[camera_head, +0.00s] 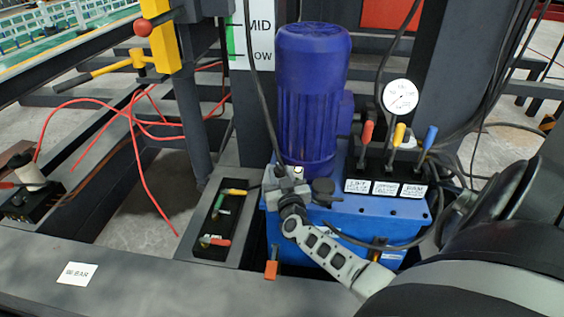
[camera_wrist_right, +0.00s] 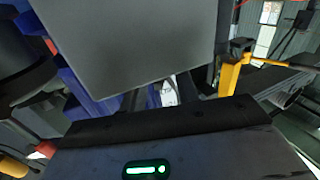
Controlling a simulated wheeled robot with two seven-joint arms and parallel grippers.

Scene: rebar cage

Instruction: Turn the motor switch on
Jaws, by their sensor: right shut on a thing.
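The blue motor (camera_head: 311,100) stands upright on a blue tank (camera_head: 345,222). A small grey fitting (camera_head: 284,182), which looks like the motor switch, sits at the motor's lower left. My right arm comes in from the right, and its gripper (camera_head: 291,203) reaches this fitting; the jaws are shut on it. The fingers cover part of it, so the switch's position cannot be read. In the right wrist view a large grey surface (camera_wrist_right: 130,45) fills the upper middle and hides the fingertips. My left gripper is not in view.
Red, yellow and blue levers (camera_head: 398,135) with labels stand right of the motor below a round gauge (camera_head: 400,97). A black tray with coloured handles (camera_head: 217,222) lies left of the tank. Loose red cables (camera_head: 150,180) hang at left. A dark beam (camera_head: 180,275) crosses the front.

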